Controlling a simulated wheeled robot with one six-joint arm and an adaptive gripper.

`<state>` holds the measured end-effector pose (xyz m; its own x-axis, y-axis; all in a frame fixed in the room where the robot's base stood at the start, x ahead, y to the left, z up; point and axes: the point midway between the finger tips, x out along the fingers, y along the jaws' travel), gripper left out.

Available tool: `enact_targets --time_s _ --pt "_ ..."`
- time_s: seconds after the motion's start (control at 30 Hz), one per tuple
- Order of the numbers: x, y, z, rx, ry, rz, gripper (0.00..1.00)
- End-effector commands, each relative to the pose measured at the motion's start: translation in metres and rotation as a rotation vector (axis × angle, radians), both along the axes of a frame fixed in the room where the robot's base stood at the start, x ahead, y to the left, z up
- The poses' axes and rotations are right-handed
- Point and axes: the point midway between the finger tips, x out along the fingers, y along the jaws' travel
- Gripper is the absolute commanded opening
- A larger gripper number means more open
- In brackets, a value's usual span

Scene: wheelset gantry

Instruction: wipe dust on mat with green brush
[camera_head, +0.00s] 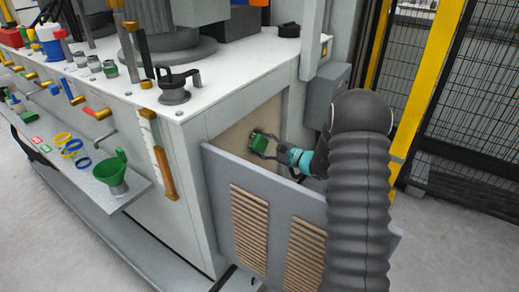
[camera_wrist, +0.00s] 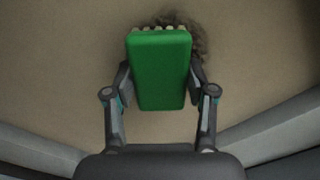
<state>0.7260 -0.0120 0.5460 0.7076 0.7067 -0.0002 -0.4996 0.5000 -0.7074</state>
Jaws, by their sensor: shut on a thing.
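The green brush (camera_wrist: 160,70) is held between the two fingers of my gripper (camera_wrist: 160,88) in the wrist view, with its pale bristles at the far end. In the head view my gripper (camera_head: 263,144) is shut on the green brush (camera_head: 258,143) inside an open compartment of the grey cabinet. A dark patch of dust (camera_wrist: 186,22) lies on the tan mat (camera_wrist: 60,60), just beyond and to the right of the bristles. The brush hides part of the dust. I cannot tell whether the bristles touch the mat.
A grey vented panel (camera_head: 222,164) stands in front of the compartment, below my arm. The cabinet top (camera_head: 225,75) carries a black clamp (camera_head: 174,88). A side shelf holds a green funnel (camera_head: 113,172) and coloured rings. A yellow-framed fence (camera_head: 427,85) stands at the right.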

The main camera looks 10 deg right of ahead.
Motion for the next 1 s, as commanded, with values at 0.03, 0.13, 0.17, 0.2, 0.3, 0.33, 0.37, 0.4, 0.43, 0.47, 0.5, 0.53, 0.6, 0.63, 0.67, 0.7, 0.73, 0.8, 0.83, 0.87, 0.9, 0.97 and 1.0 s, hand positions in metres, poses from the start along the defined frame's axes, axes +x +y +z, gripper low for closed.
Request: enact_targets --time_s 0.03,0.13,0.17,0.2,0.3,0.33,0.37,0.4,0.43,0.47,0.5,0.53,0.6,0.63,0.67,0.7,0.73,0.8,0.83,0.87,0.9,0.97,1.0 --pt "0.001 -0.001 0.0 0.0 0.0 0.0 0.28" --pt "0.005 -0.004 -0.001 0.0 -0.001 -0.001 0.28" --pt "0.006 -0.005 -0.001 0.0 -0.002 0.0 0.28" --pt "0.009 -0.007 -0.001 0.001 -0.002 -0.001 0.28" --pt "0.015 -0.012 -0.001 0.0 -0.002 0.0 0.28" --pt "0.016 -0.014 -0.001 0.0 -0.002 0.0 0.28" --pt "0.018 -0.015 -0.001 0.0 -0.002 0.0 0.28" --pt "0.02 -0.017 -0.001 0.0 -0.001 0.001 0.28" --pt "0.022 -0.018 -0.001 -0.001 -0.002 0.001 0.28" --pt "0.023 -0.019 -0.001 -0.001 -0.001 0.0 0.28" --pt "0.025 -0.021 -0.001 0.0 0.0 0.0 0.28" --pt "0.026 -0.021 -0.001 0.0 0.0 0.0 0.28" --pt "0.027 -0.022 -0.001 0.0 0.0 0.0 0.28" --pt "0.028 -0.022 0.0 0.0 0.0 0.0 0.28" --pt "0.028 -0.023 0.0 0.0 0.0 0.0 0.28" --pt "0.029 -0.024 0.0 0.0 -0.001 0.001 0.28" --pt "0.03 -0.025 0.0 0.0 -0.001 0.001 0.28" --pt "0.033 -0.028 -0.001 0.0 -0.002 0.0 0.28" --pt "0.034 -0.03 -0.001 0.0 -0.002 0.0 0.28" --pt "0.036 -0.032 -0.001 0.0 -0.002 0.0 0.28" --pt "0.038 -0.034 -0.001 0.0 -0.002 0.0 0.28" --pt "0.041 -0.037 -0.001 -0.001 -0.002 0.001 0.28" --pt "0.043 -0.039 -0.001 -0.001 -0.002 0.001 0.28"
